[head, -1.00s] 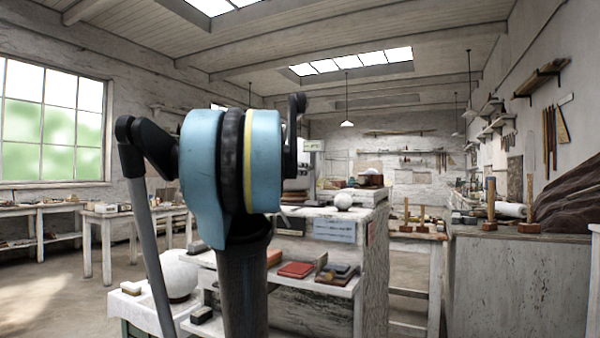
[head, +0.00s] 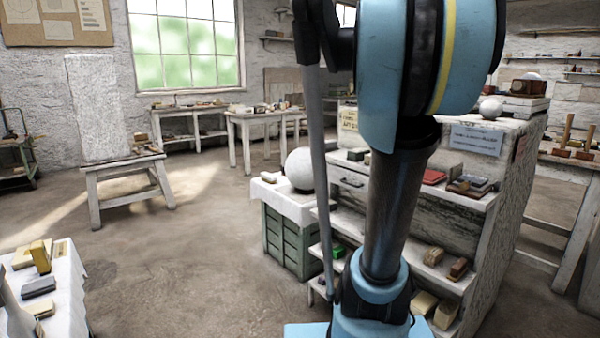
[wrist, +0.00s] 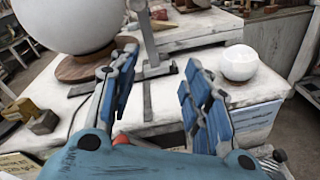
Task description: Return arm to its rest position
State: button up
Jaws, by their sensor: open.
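My gripper (wrist: 160,95) shows in the wrist view with its two blue-padded fingers apart and nothing between them. Beyond its fingertips is a white-topped surface (wrist: 180,118). A large white plaster sphere (wrist: 70,22) on a round wooden base (wrist: 92,66) stands at the upper left of that view, behind the left finger. A smaller white ball-like piece (wrist: 239,62) sits to the right of the right finger. In the head view my blue and black arm stands in the right half; its gripper end is out of frame.
In the head view a white sphere (head: 299,168) sits on a cloth over a green crate (head: 288,238). A shelf unit (head: 505,190) with blocks stands behind my arm. A stool (head: 127,181) holds a tall plaster slab (head: 99,108). The floor at left centre is clear.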

jog(key=s+a+f+m+g+y, duration=0.2)
jog(key=s+a+f+m+y, duration=0.2)
jog(key=f, duration=1.1)
jog(key=s+a+f+m+g+y, duration=0.2)
jog(key=s+a+f+m+y, duration=0.3)
jog(key=s+a+f, duration=0.8)
jog(key=s+a+f+m+g+y, duration=0.2)
jog(key=s+a+f+m+y, duration=0.3)
jog(key=f, duration=1.4)
jog(key=s+a+m, duration=0.4)
jog(key=a+m, duration=0.1)
jog(key=a, duration=0.3)
jog(key=shift+a+g, duration=0.35)
jog(key=shift+g, duration=0.05)
jog(key=shift+f, duration=0.1)
jog(key=shift+w+f, duration=0.2)
jog(key=shift+w, duration=0.2)
